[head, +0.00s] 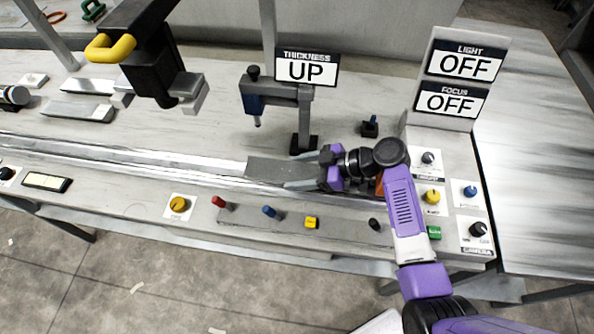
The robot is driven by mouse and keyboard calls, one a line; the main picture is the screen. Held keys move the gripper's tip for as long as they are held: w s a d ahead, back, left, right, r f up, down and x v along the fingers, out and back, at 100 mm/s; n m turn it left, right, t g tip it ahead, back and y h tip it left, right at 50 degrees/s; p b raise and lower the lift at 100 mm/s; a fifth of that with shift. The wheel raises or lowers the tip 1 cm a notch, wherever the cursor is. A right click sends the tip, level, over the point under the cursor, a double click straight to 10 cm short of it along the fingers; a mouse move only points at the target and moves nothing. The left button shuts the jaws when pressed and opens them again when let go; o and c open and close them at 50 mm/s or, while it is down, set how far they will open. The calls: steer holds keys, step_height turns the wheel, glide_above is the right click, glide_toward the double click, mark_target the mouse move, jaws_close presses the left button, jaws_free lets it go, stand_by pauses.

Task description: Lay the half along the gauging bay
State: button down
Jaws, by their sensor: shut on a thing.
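A grey half (268,170) lies lengthwise along the pale metal track (195,160) below the thickness gauge (277,92). My gripper (303,171) comes in from the right and is shut on the half's right end. The fingers lie at its near and far sides, and the purple gripper body hides what is behind it. I cannot tell whether the half rests on the track or is just above it. The gauge's sign (307,68) reads THICKNESS UP, and its blue-grey probe is raised behind the half. No label marks the gauging bay.
A dark overhead device with a yellow handle (110,48) stands at the left. Grey pieces (75,110) lie at the far left. Signs (460,75) reading LIGHT OFF and FOCUS OFF stand at the right. Knobs and buttons (270,211) line the front. The track's left stretch is clear.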

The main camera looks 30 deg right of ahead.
mark_target(297, 173)
steer(key=shift+f, duration=0.1)
steer(key=shift+c, duration=2.3)
jaws_free()
steer(key=o, duration=0.5)
steer(key=shift+f, duration=0.1)
steer(key=shift+c, duration=0.2)
steer(key=shift+r+p, duration=2.9)
steer(key=shift+r, duration=1.7)
